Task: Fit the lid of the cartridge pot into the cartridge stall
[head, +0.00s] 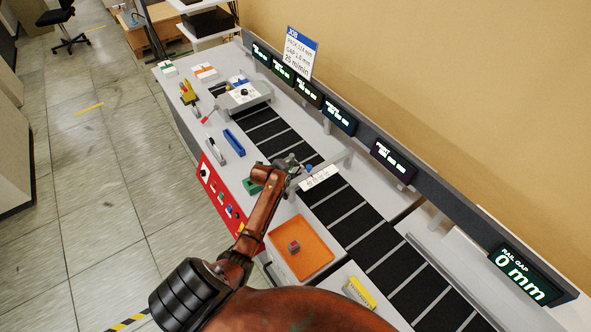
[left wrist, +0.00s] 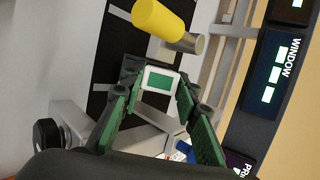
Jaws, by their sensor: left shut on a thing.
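My left gripper (head: 285,167) is over the black-and-grey conveyor in the head view, its arm reaching up from the bottom. In the left wrist view the green-padded fingers (left wrist: 158,90) are shut on a small white piece with a green face (left wrist: 159,80), possibly the lid; I cannot tell for sure. A white plate with small marks (head: 319,178) and a blue knob (head: 308,168) are just right of the gripper in the head view. A green block (head: 251,187) is left of it, partly hidden by my arm. I cannot make out which part is the cartridge stall. My right gripper is out of view.
An orange tray (head: 313,235) holds a small red-and-grey block (head: 294,246). A red control panel (head: 222,198) runs along the bench front. A blue bar (head: 234,142) lies farther back. Displays line the wall side, and a yellow cylinder (left wrist: 158,18) shows in the left wrist view.

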